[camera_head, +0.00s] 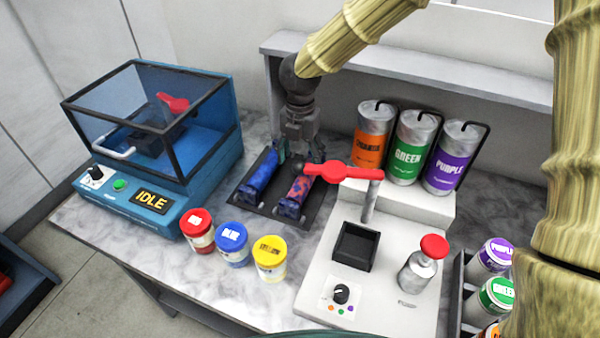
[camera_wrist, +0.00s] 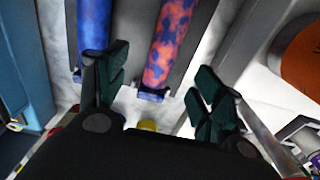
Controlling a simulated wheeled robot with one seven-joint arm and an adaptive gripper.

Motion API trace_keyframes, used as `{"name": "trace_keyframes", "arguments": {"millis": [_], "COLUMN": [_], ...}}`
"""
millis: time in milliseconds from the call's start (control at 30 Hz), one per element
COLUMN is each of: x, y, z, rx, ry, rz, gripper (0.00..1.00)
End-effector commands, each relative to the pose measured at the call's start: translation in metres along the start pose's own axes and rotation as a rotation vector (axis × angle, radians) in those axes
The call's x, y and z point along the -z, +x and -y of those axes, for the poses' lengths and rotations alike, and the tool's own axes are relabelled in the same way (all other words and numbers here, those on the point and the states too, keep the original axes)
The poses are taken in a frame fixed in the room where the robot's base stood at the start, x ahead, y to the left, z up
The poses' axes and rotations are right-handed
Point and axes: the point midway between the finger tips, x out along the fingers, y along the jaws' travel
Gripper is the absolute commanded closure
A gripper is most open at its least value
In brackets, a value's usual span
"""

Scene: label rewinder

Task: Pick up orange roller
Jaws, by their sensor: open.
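The orange roller (camera_head: 299,190), mottled orange-red and blue-purple, lies in the right slot of a dark tray (camera_head: 323,203). It also shows in the wrist view (camera_wrist: 170,45), its near end in line with the gap between my fingers. A mostly blue roller (camera_head: 261,175) lies beside it on the left; it also shows in the wrist view (camera_wrist: 94,28). My gripper (camera_head: 299,155) points down above the tray's far part, open and empty. In the wrist view my gripper (camera_wrist: 160,92) has its dark green fingers spread apart. Its height above the roller is hard to tell.
A red lever (camera_head: 340,172) reaches over the tray's right side. Orange (camera_head: 371,140), green (camera_head: 408,148) and purple (camera_head: 447,157) canisters stand behind right. A blue machine (camera_head: 160,140) reading IDLE stands left. Red (camera_head: 198,232), blue (camera_head: 232,245) and yellow (camera_head: 270,260) jars stand in front.

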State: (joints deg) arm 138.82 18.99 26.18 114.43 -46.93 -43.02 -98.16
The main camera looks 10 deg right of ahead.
Motion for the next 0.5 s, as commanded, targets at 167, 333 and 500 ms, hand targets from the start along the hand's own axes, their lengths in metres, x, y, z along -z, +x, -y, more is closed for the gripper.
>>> {"name": "trace_keyframes", "arguments": {"millis": [167, 333, 500], "x": [-0.016, -0.016, -0.016], "y": [0.004, 0.026, 0.046], "z": [0.005, 0.006, 0.004], "rx": [0.001, 0.002, 0.0], "ry": [0.003, 0.002, 0.001], "rz": [0.021, 0.02, 0.021], "gripper": [0.32, 0.32, 0.32]}}
